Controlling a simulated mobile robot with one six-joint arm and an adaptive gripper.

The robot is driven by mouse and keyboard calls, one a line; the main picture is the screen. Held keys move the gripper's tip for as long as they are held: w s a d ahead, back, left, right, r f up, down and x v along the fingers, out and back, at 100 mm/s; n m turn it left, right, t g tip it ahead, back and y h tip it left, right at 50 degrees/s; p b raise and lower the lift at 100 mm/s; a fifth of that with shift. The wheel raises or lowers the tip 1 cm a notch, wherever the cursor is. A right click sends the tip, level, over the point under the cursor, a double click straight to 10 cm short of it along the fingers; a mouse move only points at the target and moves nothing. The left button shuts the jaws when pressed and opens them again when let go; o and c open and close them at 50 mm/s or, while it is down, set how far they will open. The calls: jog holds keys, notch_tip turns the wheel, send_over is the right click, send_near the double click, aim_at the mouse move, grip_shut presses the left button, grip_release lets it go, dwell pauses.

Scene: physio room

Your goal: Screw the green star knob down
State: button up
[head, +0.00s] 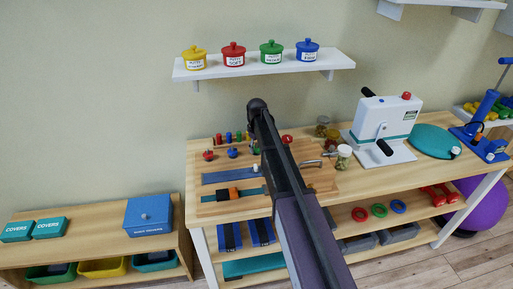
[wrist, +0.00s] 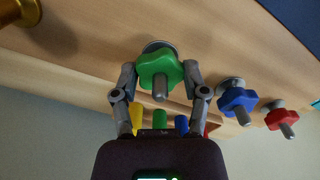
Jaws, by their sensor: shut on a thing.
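The green star knob (wrist: 155,68) sits on a grey threaded stud that sticks out of its middle, with a grey round base behind it, in the wrist view. My gripper (wrist: 160,72) is shut on this knob, one grey finger on each side. A blue star knob (wrist: 239,100) and a red star knob (wrist: 282,118) stand beside it on similar studs. In the head view the blue knob (head: 232,153) and red knob (head: 208,155) show on the wooden board (head: 215,211). My arm hides most of the gripper there.
Coloured pegs (head: 228,137) stand behind the knobs. A blue strap and an orange-buckled strap (head: 233,193) lie in front. Jars (head: 343,157) and a white crank machine (head: 386,124) stand right. A shelf with putty pots (head: 264,65) hangs above.

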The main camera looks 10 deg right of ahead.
jog(key=m, duration=0.5)
jog(key=shift+w+a+m, duration=0.1)
jog(key=shift+m, duration=0.2)
jog(key=m, duration=0.9)
jog(key=shift+w+m, duration=0.1)
jog(key=shift+m, duration=0.3)
jog(key=m, duration=1.3)
jog(key=shift+w+m, duration=0.1)
jog(key=shift+m, duration=0.2)
jog(key=m, duration=0.4)
jog(key=shift+m, duration=2.1)
